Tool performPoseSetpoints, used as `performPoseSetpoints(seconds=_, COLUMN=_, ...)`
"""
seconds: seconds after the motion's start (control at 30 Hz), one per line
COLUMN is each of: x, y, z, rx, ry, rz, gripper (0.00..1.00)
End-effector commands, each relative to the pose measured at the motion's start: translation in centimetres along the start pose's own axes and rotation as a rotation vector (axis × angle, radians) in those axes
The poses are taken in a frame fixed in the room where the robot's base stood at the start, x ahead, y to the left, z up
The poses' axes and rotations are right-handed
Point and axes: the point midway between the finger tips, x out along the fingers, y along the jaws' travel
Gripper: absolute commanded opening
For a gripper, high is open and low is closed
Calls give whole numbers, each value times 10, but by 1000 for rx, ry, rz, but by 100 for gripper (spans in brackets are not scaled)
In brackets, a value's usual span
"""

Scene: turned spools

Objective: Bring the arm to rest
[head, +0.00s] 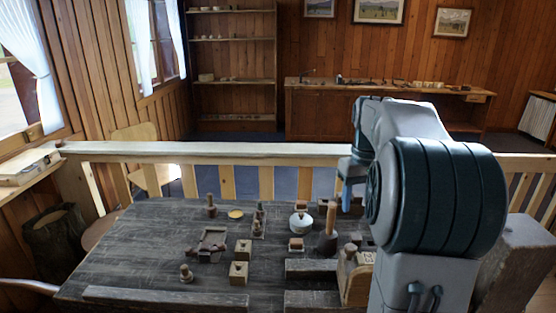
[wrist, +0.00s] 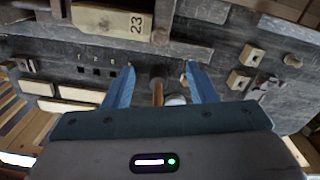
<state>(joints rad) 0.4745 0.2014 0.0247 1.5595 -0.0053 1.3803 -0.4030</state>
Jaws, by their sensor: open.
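My gripper (wrist: 160,66) is open in the wrist view, its two blue fingers wide apart over the grey table. Nothing is clasped between them. In the head view my gripper (head: 346,192) hangs above the right part of the table (head: 135,240), mostly hidden by my own arm. A wooden dowel (wrist: 158,93) on a dark base shows between the fingers, below them; I cannot tell the gap. The dowel (head: 331,218) stands upright in the head view. A turned spool (head: 186,273) stands at the table's front left. Another spool (head: 211,205) stands farther back.
Several square wooden blocks (head: 239,272) and a dark tray (head: 212,241) stand mid-table. A white round pot (head: 301,222) is near the dowel. A wooden block marked 23 (wrist: 110,22) shows in the wrist view. A pale railing (head: 220,150) runs behind the table. The table's left side is clear.

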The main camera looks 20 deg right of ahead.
Motion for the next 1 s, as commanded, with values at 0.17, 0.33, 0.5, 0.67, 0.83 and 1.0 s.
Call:
performPoseSetpoints(seconds=0.17, x=-1, y=-17, z=8, rx=-8, ry=13, rz=6, gripper=52)
performPoseSetpoints(seconds=0.33, x=1, y=-69, z=37, rx=-23, ry=63, rz=22, gripper=52)
performPoseSetpoints(seconds=0.5, x=15, y=-121, z=83, rx=-35, ry=125, rz=29, gripper=52)
performPoseSetpoints(seconds=0.67, x=37, y=-160, z=130, rx=-46, ry=187, rz=23, gripper=52)
performPoseSetpoints(seconds=0.83, x=64, y=-185, z=172, rx=-52, ry=237, rz=7, gripper=52)
performPoseSetpoints(seconds=1.0, x=80, y=-194, z=194, rx=-55, ry=264, rz=-5, gripper=52)
